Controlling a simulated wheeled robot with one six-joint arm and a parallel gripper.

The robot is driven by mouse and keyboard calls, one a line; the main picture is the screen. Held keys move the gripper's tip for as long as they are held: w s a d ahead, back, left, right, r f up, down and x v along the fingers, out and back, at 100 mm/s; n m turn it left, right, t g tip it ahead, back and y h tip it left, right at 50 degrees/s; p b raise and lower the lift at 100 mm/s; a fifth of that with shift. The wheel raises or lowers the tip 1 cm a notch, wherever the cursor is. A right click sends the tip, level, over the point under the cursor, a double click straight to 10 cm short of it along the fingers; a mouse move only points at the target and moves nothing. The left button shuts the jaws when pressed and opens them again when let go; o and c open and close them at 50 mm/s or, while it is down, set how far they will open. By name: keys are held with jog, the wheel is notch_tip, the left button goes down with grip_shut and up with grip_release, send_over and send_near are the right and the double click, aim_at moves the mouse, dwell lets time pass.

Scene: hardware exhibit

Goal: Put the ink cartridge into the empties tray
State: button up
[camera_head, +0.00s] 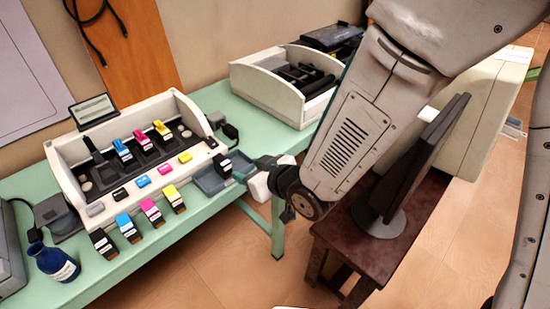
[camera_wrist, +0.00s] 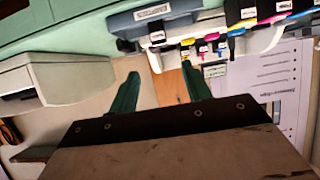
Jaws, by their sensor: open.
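A blue-grey tray (camera_head: 206,184), probably the empties tray, sits at the right end of the cartridge station. In the wrist view the tray (camera_wrist: 125,22) appears upside down with a white label too small to read. Other cartridges, black (camera_head: 103,243), cyan (camera_head: 128,227), magenta (camera_head: 152,212) and yellow (camera_head: 174,198), line the station's front. My gripper (camera_head: 243,172) is just right of the tray. Its green fingers (camera_wrist: 160,72) are apart with nothing between them.
The white cartridge station (camera_head: 62,172) stands on a green table (camera_head: 90,285). A blue bottle (camera_head: 54,262) is at the table's front left. A white bin (camera_head: 250,85) of dark parts is at the back. A monitor (camera_head: 415,160) on a dark stool is right, near my arm.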

jog(key=w+d+r+m+g+h, duration=0.1)
jog(key=d+r+m+h, duration=0.3)
jog(key=d, duration=0.7)
jog(key=w+d+r+m+h, duration=0.1)
jog(key=d+r+h, duration=0.2)
jog(key=d+r, duration=0.55)
jog(key=s+d+r+m+g+h, duration=0.1)
jog(key=s+d+r+m+g, duration=0.1)
jog(key=s+d, duration=0.6)
jog(key=s+d+r+m+g+h, duration=0.1)
jog(key=s+d+r+m+g, duration=0.1)
jog(key=s+d, duration=0.7)
jog(key=s+r+g, duration=0.1)
jog(key=s+g, duration=0.1)
jog(key=s, duration=0.1)
jog(key=shift+s+m+h, duration=0.35)
jog(key=shift+m+h, duration=0.05)
